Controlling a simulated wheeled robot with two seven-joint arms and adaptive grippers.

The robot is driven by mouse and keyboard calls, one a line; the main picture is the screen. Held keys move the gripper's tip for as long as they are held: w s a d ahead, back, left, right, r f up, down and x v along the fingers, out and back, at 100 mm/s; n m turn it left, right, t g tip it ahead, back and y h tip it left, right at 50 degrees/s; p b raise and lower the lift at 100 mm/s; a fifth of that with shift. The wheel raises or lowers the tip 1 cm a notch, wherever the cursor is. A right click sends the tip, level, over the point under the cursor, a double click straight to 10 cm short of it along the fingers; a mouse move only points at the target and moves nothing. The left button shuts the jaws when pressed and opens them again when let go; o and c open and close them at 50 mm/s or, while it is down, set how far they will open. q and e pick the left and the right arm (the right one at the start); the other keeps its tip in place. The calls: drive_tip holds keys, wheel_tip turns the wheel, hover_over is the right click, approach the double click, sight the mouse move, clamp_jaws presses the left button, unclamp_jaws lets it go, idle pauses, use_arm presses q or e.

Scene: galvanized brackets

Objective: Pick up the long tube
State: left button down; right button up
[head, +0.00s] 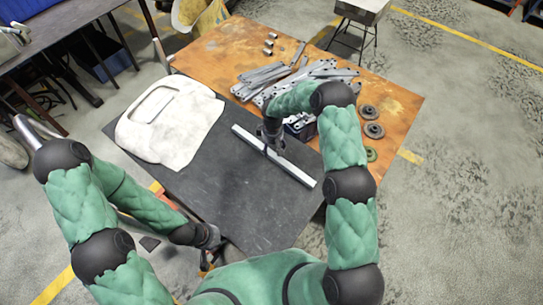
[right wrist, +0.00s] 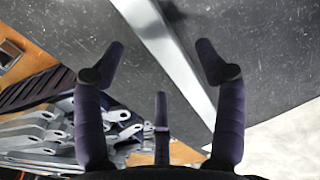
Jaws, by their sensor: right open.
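The long tube (head: 295,170) is a straight, pale metallic bar lying diagonally on the dark mat (head: 235,205). In the right wrist view the tube (right wrist: 166,45) runs diagonally through the space between the spread fingers. My right gripper (head: 271,145) is over the tube, left of its middle, and hides part of it. Its fingers (right wrist: 160,62) are open and hold nothing; I cannot tell how far above the tube they are. My left gripper (head: 212,238) is low at the mat's near left edge, away from the tube; its fingers are too unclear to judge.
A whitish moulded panel (head: 170,125) lies on the mat's left. Several galvanized brackets (head: 265,77) are piled on the rusty table (head: 215,50) behind. Dark round discs (head: 374,130) lie to the right. The mat's near part is bare.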

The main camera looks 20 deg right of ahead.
sight(273, 152)
wheel_tip(273, 152, down, 4)
drive_tip(key=shift+r+b, duration=0.1)
drive_tip(key=shift+b, duration=0.45)
drive_tip(key=shift+w, duration=0.1)
clamp_jaws()
